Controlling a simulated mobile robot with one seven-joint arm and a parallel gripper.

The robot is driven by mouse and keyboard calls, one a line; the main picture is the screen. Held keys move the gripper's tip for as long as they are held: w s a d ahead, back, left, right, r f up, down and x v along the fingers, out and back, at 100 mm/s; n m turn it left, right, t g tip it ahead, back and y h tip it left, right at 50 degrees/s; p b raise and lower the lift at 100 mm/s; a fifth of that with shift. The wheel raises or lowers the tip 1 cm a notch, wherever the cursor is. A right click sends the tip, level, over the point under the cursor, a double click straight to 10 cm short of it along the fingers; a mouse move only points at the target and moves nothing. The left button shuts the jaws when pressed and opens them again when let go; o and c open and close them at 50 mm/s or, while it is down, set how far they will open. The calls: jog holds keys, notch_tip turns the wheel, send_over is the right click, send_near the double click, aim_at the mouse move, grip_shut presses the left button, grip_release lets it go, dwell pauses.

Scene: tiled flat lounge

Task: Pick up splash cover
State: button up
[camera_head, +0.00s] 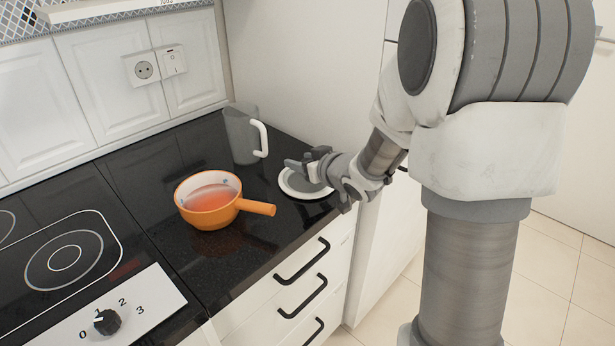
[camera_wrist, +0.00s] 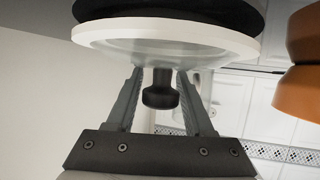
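The splash cover (camera_head: 289,189) is a round disc with a white rim, lying on the black counter beside the orange pan. In the wrist view the splash cover (camera_wrist: 215,40) fills the top, with its black knob (camera_wrist: 160,91) pointing toward my gripper. My gripper (camera_head: 308,172) is over the cover in the head view and hides part of it. In the wrist view my gripper (camera_wrist: 159,82) is open, one finger on each side of the knob. Gaps show between the knob and both fingers.
An orange pan (camera_head: 207,216) with reddish contents stands left of the cover, its handle (camera_head: 256,208) pointing toward it. A grey jug (camera_head: 241,135) with a white handle stands behind. The stove (camera_head: 66,262) is at left. A tall white cabinet side (camera_head: 310,75) rises behind the counter.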

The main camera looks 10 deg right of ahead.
grip_shut()
jog(key=shift+r, duration=0.1)
